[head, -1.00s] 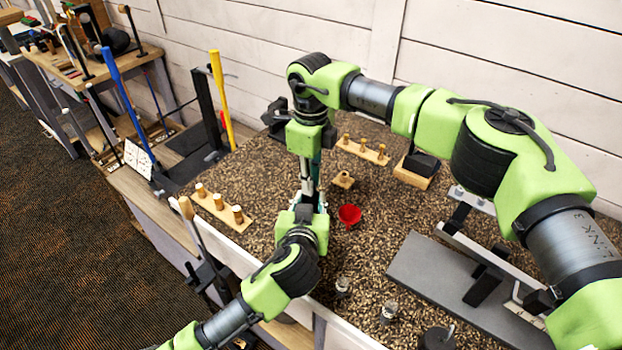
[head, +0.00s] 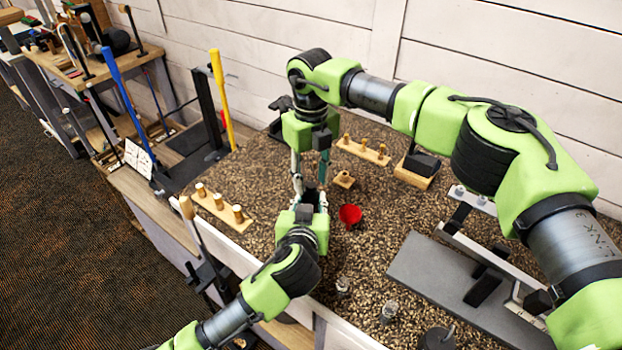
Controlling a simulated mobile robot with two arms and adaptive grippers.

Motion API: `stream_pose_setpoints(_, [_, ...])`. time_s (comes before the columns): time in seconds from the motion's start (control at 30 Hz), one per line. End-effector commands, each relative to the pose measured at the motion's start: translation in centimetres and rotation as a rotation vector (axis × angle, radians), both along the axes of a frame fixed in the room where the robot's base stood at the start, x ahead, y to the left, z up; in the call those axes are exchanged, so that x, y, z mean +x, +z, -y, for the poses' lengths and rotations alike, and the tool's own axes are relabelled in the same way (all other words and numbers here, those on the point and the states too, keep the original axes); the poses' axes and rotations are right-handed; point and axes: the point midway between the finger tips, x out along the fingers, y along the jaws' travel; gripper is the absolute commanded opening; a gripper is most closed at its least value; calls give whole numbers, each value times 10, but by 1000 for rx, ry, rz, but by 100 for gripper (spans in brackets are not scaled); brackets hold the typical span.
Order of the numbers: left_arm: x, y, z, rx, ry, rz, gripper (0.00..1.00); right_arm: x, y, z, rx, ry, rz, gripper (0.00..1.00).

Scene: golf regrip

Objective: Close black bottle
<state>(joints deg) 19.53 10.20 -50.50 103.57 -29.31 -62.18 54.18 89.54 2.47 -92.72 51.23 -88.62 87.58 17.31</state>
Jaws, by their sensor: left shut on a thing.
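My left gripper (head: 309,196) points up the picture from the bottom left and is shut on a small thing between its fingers. The thing is mostly hidden, and I take it for the black bottle; I cannot make out its cap or its opening. My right gripper (head: 310,180) hangs over it from above with its fingers spread apart, one on each side. The two grippers' fingertips overlap in the picture, and I cannot tell whether they touch.
A red funnel (head: 350,215) lies just right of the grippers. Wooden peg racks (head: 222,208) (head: 363,150) and a small wooden block (head: 344,179) stand nearby. Two small glass jars (head: 343,286) (head: 388,311) stand at the front. A grey plate (head: 432,272) with a vise lies at right.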

Motion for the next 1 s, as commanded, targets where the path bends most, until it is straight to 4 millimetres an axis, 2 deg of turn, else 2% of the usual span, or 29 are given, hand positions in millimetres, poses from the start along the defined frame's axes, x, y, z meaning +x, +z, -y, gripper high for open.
stream_pose_setpoints(0.3, [0,0,0,0,0,-1,0,1,65,0,1,-1,4,36])
stream_pose_setpoints(0.5, [0,0,0,0,0,-1,0,1,98,0,0,-1,2,36])
stream_pose_setpoints(0.7, [0,0,0,0,0,-1,0,0,112,0,1,0,1,36])
stream_pose_setpoints(0.97, [0,0,0,0,0,-1,0,0,113,0,1,0,-1,36])
stream_pose_setpoints(1.0, [0,0,0,0,0,-1,35,0,113,0,1,0,-1,36])
